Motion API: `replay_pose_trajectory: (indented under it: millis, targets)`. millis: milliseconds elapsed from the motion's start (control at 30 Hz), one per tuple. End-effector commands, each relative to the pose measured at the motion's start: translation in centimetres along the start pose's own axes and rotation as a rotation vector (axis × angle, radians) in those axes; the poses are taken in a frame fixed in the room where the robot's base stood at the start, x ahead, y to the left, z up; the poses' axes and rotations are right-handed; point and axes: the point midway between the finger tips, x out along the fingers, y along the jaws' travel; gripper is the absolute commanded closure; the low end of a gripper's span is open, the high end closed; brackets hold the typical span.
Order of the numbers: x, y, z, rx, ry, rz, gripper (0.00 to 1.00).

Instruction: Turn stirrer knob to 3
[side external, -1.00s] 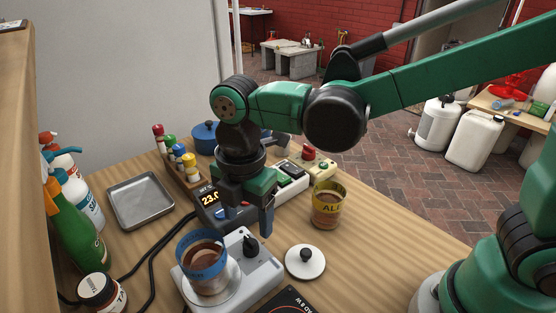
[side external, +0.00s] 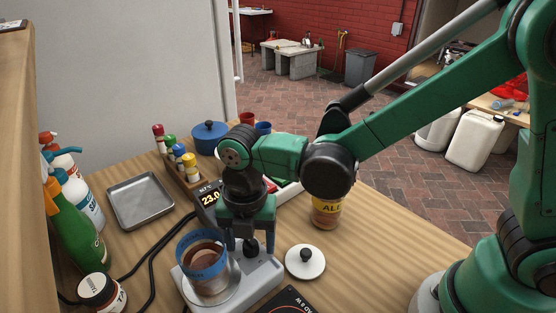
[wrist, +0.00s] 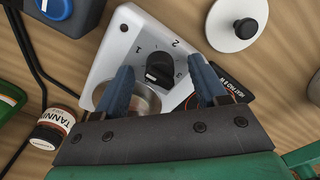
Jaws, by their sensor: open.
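The stirrer (side external: 262,270) is a pale grey box with a round metal plate (wrist: 146,103). Its black knob (wrist: 160,68) has printed numbers 1, 2 and 3 around it. A pale mark on the knob faces the lower left in the wrist view, off the 3 at its right. A beaker with a blue band (side external: 203,262) and brown liquid stands on the plate. My gripper (wrist: 160,64) is open, pointing down, with one finger on each side of the knob and visible gaps between. In the side view my gripper (side external: 248,245) partly covers the stirrer.
A white lid with a black handle (side external: 305,262) lies right of the stirrer. A yellow-banded beaker (side external: 327,212) stands behind it. A brown jar (side external: 99,291), spray bottles (side external: 78,225) and a metal tray (side external: 141,200) are at left. Black cables cross the table.

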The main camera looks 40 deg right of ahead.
Motion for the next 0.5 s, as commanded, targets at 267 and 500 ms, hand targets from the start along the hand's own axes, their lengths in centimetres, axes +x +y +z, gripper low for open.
replay_pose_trajectory:
  millis: [267, 500]
  targets:
    - [-0.03, 0.0, 0.0, 0.0, 0.0, 0.0, 0.75]
    - [-0.04, 0.0, 0.0, 0.002, 0.0, 0.0, 1.0]
